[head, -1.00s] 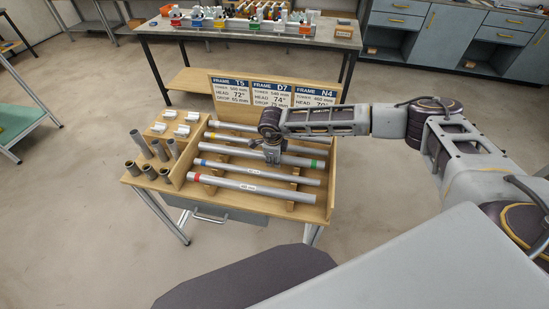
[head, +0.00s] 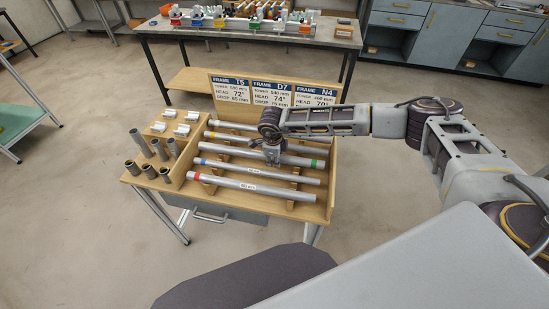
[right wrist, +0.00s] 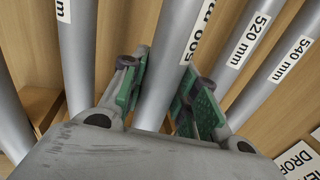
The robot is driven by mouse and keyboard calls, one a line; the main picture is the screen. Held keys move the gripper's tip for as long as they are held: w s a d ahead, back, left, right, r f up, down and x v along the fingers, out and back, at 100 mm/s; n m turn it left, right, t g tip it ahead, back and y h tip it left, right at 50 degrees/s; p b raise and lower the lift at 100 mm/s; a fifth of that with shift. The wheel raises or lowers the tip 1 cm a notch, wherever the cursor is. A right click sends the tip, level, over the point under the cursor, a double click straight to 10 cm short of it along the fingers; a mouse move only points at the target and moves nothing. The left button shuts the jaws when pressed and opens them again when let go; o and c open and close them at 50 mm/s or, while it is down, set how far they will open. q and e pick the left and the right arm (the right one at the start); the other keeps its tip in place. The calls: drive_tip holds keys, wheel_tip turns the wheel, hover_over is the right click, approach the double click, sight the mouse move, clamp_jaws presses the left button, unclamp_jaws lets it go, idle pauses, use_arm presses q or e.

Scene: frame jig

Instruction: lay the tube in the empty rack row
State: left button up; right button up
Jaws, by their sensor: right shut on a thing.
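My right gripper (head: 272,160) is over the middle of the wooden rack (head: 322,214). In the right wrist view, the green-padded fingers (right wrist: 161,96) are on either side of this tube (right wrist: 168,65), whose label is partly hidden. I cannot tell whether it is clear of the supports. A blue-banded tube (head: 290,177) and a red-banded tube (head: 215,181) lie nearer the front. A yellow-banded tube (head: 217,136) lies behind. My left gripper is not in view.
Short dark tubes (head: 140,144) and white fittings (head: 182,130) stand in the rack's left section. Frame signs (head: 279,93) stand along its back. In the right wrist view, neighbouring tubes labelled 520 mm (right wrist: 242,52) and 540 mm (right wrist: 279,75) lie close by.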

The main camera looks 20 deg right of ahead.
drive_tip(key=o, duration=1.1)
drive_tip(key=v, duration=1.2)
drive_tip(key=shift+s+f, duration=0.1)
